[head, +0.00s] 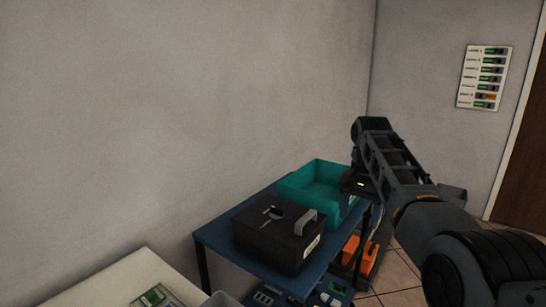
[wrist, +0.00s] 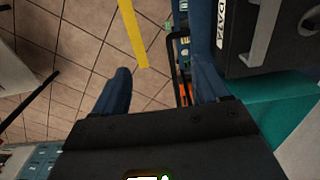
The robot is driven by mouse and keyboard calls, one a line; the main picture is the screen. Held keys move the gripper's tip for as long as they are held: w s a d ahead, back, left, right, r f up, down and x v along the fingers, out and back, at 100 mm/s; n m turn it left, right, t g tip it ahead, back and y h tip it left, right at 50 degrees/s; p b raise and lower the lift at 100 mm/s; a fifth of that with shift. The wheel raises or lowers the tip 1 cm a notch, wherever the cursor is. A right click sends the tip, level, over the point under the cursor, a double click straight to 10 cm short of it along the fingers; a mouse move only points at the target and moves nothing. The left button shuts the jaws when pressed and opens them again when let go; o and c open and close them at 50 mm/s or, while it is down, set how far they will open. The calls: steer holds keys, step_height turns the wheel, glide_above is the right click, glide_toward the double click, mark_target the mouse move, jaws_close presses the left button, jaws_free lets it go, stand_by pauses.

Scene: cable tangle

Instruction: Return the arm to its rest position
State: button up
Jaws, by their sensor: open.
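My arm reaches in from the right of the head view, over the right edge of a blue cart (head: 217,240). My gripper (wrist: 163,84) is open in the wrist view, with its two dark blue fingers apart and only tiled floor and the cart's edge showing between them. In the head view the gripper's body, with a small green light, is beside the teal bin; its fingertips cannot be made out there.
A black box (head: 268,243) with a grey handle and the teal bin (head: 308,180) stand on the cart. An orange thing (head: 360,257) is below. A white table (head: 110,283) is at lower left. Yellow tape (wrist: 132,32) marks the floor. A panel (head: 484,77) hangs on the wall.

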steer(key=s+f+n+t, duration=0.15)
steer(key=s+f, duration=0.25)
steer(key=f, duration=0.8)
steer(key=s+f+t, duration=0.2)
steer(key=s+f, duration=0.3)
steer(key=f, duration=0.7)
steer(key=s+d+f+n+t, duration=0.1)
steer(key=s+f+t, duration=0.1)
steer(key=s+f, duration=0.45)
steer(key=s+f+n+t, duration=0.1)
steer(key=s+f, duration=0.2)
steer(key=s, duration=0.7)
steer(key=s+r+n+t, duration=0.15)
steer(key=s+r, duration=0.25)
steer(key=s, duration=0.7)
steer(key=s+r+n+t, duration=0.1)
steer(key=s+r+t, duration=0.2)
steer(key=s, duration=0.8)
steer(key=s+r+t, duration=0.1)
steer(key=s+r, duration=0.3)
steer(key=r, duration=0.3)
steer(key=s+r+n+t, duration=0.1)
steer(key=s+r, duration=0.4)
steer(key=r, duration=0.3)
steer(key=s+a+r+t, duration=0.1)
steer(key=s+r, duration=0.4)
steer(key=r, duration=0.2)
steer(key=shift+r+t, duration=0.3)
steer(key=shift+t, duration=0.1)
